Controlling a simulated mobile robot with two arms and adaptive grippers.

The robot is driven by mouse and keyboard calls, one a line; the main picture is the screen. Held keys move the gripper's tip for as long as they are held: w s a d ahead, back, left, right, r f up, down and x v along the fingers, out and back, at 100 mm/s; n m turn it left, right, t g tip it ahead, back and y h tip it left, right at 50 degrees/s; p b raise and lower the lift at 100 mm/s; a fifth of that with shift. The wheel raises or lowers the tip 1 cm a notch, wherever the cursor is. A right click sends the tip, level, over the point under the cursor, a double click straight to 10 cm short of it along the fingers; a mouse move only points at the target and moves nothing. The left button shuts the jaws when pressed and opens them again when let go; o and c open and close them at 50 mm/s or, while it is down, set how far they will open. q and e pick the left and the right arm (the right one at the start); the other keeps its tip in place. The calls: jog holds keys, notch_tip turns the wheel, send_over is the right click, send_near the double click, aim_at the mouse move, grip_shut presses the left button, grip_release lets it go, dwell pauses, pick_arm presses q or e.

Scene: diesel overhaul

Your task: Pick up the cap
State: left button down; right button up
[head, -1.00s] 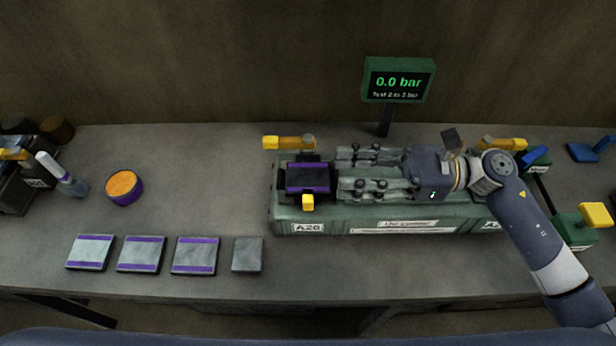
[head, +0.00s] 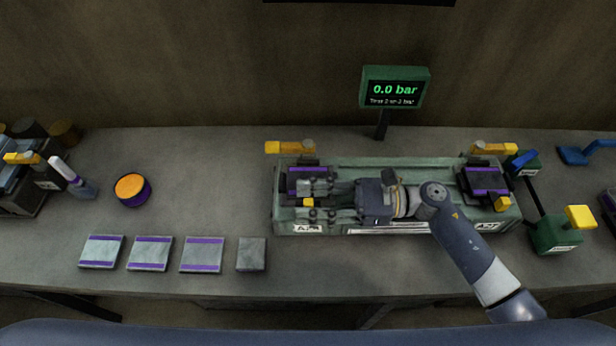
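No object is labelled as the cap, and I cannot tell for sure which one it is. A dark block with a purple stripe (head: 299,172) sits at the left end of the green fixture (head: 345,162). My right gripper (head: 312,201) points left over this block and partly hides it. Its two fingers are apart, one toward the back and one toward the front; I cannot make out any contact. A similar purple-striped block (head: 486,180) sits at the fixture's right end. A round purple piece with an orange top (head: 132,189) stands on the bench at left. My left gripper is out of view.
Several grey plates, most purple-striped (head: 150,253), lie along the front left. A green display (head: 394,89) reading 0.0 bar stands behind the fixture. Yellow handles (head: 290,147) edge the fixture's back. A green block with a yellow top (head: 557,233) is at right.

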jog(key=shift+a, duration=0.4)
jog(key=shift+d, duration=0.1)
jog(key=shift+c, duration=0.6)
grip_shut()
jog(key=shift+r, duration=0.1)
